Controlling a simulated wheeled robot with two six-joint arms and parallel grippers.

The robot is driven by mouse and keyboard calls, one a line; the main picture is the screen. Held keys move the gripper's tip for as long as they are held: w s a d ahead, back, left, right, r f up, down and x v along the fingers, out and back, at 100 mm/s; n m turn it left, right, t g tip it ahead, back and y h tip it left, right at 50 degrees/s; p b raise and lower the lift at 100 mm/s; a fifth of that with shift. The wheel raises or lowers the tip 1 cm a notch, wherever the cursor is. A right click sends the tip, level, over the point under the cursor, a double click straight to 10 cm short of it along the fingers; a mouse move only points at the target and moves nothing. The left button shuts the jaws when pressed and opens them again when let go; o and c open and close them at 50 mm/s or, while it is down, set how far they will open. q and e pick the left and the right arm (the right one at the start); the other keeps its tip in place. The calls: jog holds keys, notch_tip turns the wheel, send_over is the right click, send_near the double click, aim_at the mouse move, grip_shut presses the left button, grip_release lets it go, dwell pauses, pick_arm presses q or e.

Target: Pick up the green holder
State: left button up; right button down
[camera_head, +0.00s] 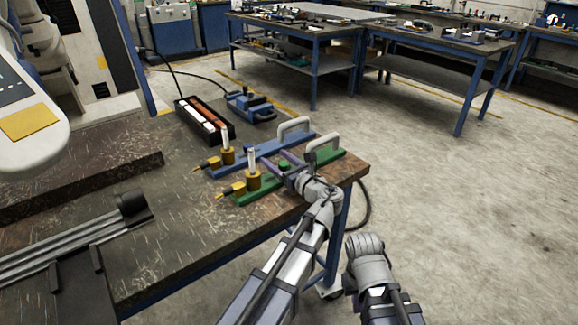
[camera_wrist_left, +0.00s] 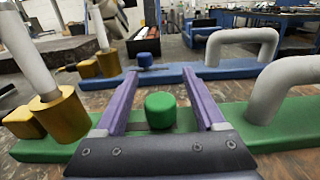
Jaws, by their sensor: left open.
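The green holder (camera_head: 327,157) lies flat on the workbench near its right edge. It has a long green base, a brass cup with a pale upright tube, a green knob and a grey looped handle. In the left wrist view, the green knob (camera_wrist_left: 160,110) stands between the purple fingers of my left gripper (camera_wrist_left: 163,75). The fingers are open, with a gap on each side of the knob. In the head view, my left gripper (camera_head: 279,161) reaches over the middle of the green holder. My right arm shows at the lower right, but its gripper fingers do not show.
A similar blue holder (camera_head: 262,151) lies just behind the green one. A black tray (camera_head: 205,120) with pale and orange bars and a blue vise-like device (camera_head: 250,107) stand farther back. The workbench (camera_head: 190,235) has bare room at front left.

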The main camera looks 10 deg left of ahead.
pick_arm(q)
jog(key=shift+d, duration=0.1)
jog(key=shift+c, duration=0.2)
grip_shut()
dwell(1.0)
